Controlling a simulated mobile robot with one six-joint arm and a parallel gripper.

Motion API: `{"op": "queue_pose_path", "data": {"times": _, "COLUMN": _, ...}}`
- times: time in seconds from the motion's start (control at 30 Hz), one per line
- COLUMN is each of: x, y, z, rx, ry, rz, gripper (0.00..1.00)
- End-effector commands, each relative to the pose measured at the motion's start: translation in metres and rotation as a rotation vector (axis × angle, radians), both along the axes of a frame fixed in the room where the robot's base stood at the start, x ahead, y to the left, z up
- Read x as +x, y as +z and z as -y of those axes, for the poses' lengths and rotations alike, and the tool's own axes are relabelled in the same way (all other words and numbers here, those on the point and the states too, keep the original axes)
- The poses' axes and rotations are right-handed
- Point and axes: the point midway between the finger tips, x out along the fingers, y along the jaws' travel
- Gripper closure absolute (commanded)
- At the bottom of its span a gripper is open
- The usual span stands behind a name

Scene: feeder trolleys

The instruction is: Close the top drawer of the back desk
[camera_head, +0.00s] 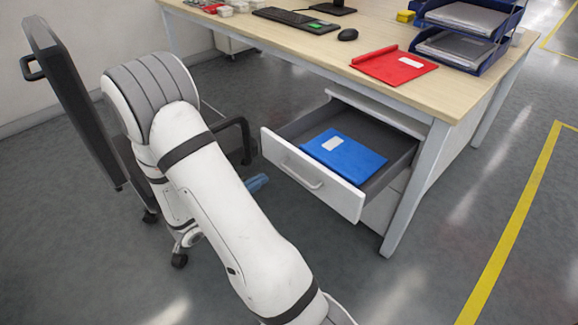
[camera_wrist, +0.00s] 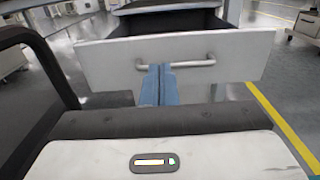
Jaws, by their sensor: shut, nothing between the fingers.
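The top drawer (camera_head: 340,199) under the desk (camera_head: 425,85) is pulled well out, with a blue folder (camera_head: 345,154) lying inside. Its white front has a bar handle (camera_head: 298,176). My gripper (camera_head: 257,182) is just left of the drawer front, its blue fingers partly hidden behind my arm. In the wrist view the drawer front (camera_wrist: 105,66) faces me, and my shut, empty gripper (camera_wrist: 159,70) overlaps the left part of the handle (camera_wrist: 196,64). I cannot tell whether the fingertips touch the front.
A black office chair (camera_head: 72,100) stands at the left, close to my arm. A red folder (camera_head: 394,66), mouse (camera_head: 347,34), keyboard (camera_head: 296,20) and blue letter trays (camera_head: 470,22) are on the desk. A desk leg (camera_head: 415,190) stands right of the drawer.

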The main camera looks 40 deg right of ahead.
Motion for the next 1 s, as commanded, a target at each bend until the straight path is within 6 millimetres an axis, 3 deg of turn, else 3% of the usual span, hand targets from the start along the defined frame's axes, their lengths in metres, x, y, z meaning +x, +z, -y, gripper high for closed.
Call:
{"op": "queue_pose_path", "data": {"times": 0.5, "x": 0.006, "y": -0.003, "z": 0.097, "rx": 0.002, "ry": -0.007, "rz": 0.002, "gripper": 1.00}}
{"op": "queue_pose_path", "data": {"times": 0.7, "x": 0.008, "y": -0.002, "z": 0.115, "rx": 0.002, "ry": -0.005, "rz": 0.001, "gripper": 1.00}}
{"op": "queue_pose_path", "data": {"times": 1.0, "x": 0.008, "y": 0.000, "z": 0.119, "rx": 0.003, "ry": -0.004, "rz": 0.000, "gripper": 1.00}}
